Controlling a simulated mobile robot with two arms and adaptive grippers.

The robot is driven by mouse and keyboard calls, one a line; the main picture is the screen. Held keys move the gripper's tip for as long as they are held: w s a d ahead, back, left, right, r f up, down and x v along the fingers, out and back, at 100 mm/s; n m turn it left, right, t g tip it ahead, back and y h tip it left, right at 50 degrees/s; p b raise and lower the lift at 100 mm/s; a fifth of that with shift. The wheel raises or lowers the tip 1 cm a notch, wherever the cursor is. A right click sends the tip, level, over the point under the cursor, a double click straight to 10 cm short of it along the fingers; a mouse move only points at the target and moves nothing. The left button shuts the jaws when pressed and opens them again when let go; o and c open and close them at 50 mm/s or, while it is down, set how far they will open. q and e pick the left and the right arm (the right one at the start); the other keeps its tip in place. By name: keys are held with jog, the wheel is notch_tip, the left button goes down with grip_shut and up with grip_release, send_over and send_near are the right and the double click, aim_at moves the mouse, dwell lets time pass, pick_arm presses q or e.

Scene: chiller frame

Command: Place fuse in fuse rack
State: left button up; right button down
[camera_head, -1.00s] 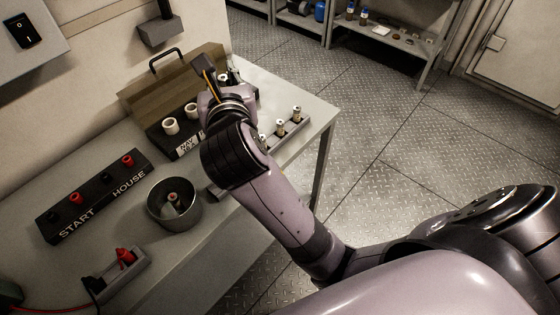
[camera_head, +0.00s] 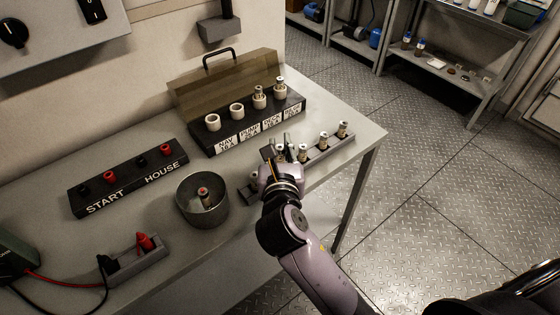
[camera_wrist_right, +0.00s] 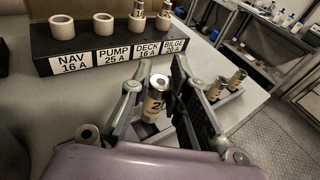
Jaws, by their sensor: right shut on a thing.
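My right gripper (camera_head: 279,150) is shut on a small fuse with a pale label and metal cap. The held fuse (camera_wrist_right: 157,104) shows upright between the fingers in the right wrist view, its label starting with "2". The gripper is at the grey fuse rack (camera_head: 314,150), which holds several fuses in a row; one rack fuse (camera_head: 323,138) stands just right of the fingers. Whether the held fuse's lower end touches the rack is hidden. The black fuse block (camera_head: 208,143) behind has white sockets; NAV and PUMP are empty, DECK and BILGE hold fuses. My left gripper is not in view.
A metal cup (camera_head: 186,207) holding a fuse stands left of my right gripper. A START/HOUSE terminal block (camera_head: 126,188) and a grey holder with red and black probes (camera_head: 139,263) lie further left. An open tinted cover (camera_head: 205,92) stands behind the black block. The table ends at right.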

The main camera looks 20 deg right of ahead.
aim_at(280, 160)
notch_tip(280, 160, down, 4)
jog(key=shift+r+b, duration=0.1)
jog(key=shift+b, duration=0.35)
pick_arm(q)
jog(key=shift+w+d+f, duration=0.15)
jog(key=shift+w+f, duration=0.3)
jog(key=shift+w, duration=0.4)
pick_arm(e)
jog(key=c, duration=2)
grip_release()
jog(key=shift+f, duration=0.25)
jog(key=o, duration=0.5)
jog(key=shift+c, duration=0.2)
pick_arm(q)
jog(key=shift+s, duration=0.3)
pick_arm(e)
jog(key=shift+r, duration=0.1)
